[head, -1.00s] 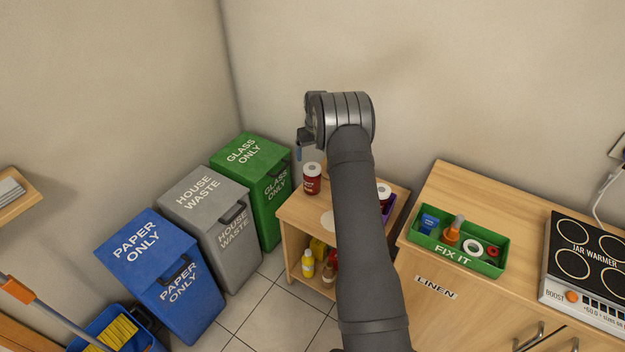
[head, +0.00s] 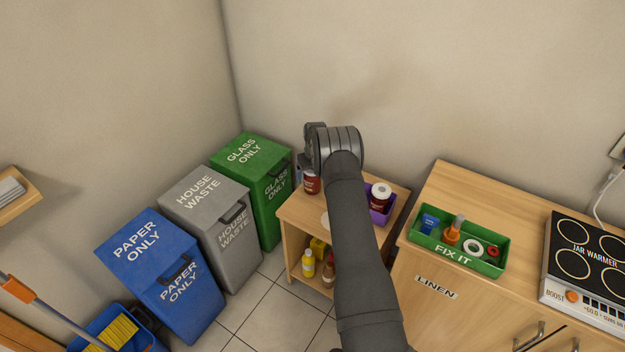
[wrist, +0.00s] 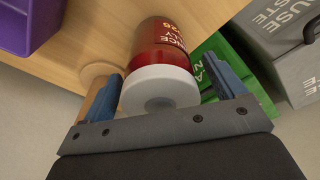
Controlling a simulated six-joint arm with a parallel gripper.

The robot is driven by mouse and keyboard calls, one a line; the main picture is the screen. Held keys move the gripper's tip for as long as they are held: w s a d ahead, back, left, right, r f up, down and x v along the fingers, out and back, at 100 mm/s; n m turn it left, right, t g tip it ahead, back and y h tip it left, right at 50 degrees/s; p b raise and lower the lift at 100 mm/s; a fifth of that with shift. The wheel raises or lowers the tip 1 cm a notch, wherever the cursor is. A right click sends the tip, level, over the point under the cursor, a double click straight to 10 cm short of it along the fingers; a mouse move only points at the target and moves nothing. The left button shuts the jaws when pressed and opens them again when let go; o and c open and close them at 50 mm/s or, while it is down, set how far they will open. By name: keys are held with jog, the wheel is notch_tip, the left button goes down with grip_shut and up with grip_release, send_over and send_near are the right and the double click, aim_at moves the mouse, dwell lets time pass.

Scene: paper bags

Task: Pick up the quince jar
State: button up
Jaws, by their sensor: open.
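The quince jar (head: 312,185) stands on the small wooden cabinet top, its red body showing and its lid hidden behind my wrist in the head view. In the head view my fingers are mostly hidden.
A purple box (head: 378,216) holding another white-lidded dark red jar (head: 380,197) stands on the same cabinet (head: 291,216). The green glass bin (head: 250,157) is close on the left. A pale disc (wrist: 100,74) lies near the jar. The wall is behind.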

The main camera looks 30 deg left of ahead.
jog(key=c, duration=1.5)
jog(key=shift+r, duration=0.25)
